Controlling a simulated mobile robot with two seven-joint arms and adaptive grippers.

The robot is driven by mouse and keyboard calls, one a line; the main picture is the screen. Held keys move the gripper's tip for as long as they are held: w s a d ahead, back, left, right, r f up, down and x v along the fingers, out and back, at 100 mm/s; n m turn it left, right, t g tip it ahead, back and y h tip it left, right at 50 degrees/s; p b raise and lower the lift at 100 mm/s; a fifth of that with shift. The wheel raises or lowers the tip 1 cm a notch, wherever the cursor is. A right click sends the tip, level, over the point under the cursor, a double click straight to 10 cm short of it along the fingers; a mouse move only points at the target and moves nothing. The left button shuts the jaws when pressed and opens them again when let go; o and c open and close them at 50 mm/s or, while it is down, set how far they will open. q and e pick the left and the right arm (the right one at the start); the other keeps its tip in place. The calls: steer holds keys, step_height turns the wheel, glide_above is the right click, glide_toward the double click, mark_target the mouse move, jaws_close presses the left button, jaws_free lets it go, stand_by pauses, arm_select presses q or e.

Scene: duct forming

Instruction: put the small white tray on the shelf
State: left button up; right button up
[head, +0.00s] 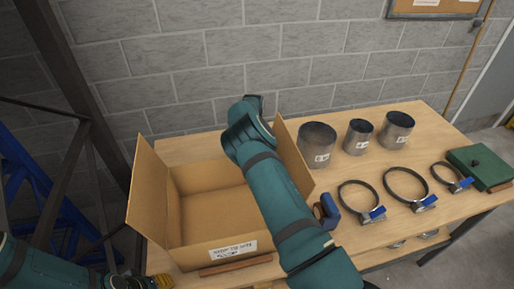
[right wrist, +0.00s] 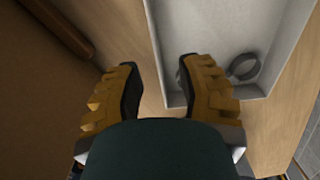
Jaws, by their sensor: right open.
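The small white tray (right wrist: 228,30) shows in the right wrist view, on a light wooden surface, with a small dark ring (right wrist: 244,66) inside it. My right gripper (right wrist: 160,82) is open, with its fingers on either side of the tray's near-left wall; the right finger overlaps the tray's inside. Whether they touch it I cannot tell. In the head view the tray and my right gripper are hidden. My left gripper (head: 158,282) is partly in view at the bottom left; its opening is unclear.
An open cardboard box (head: 215,205) stands on the wooden table (head: 350,185), partly behind my right arm. Three metal duct pieces (head: 359,137) stand at the back. Several ring clamps (head: 405,186) lie in front. A green case (head: 480,166) is at the right end.

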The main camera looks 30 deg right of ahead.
steer(key=f, duration=0.5)
steer(key=shift+s+f, duration=0.1)
steer(key=shift+s, duration=0.1)
jaws_close()
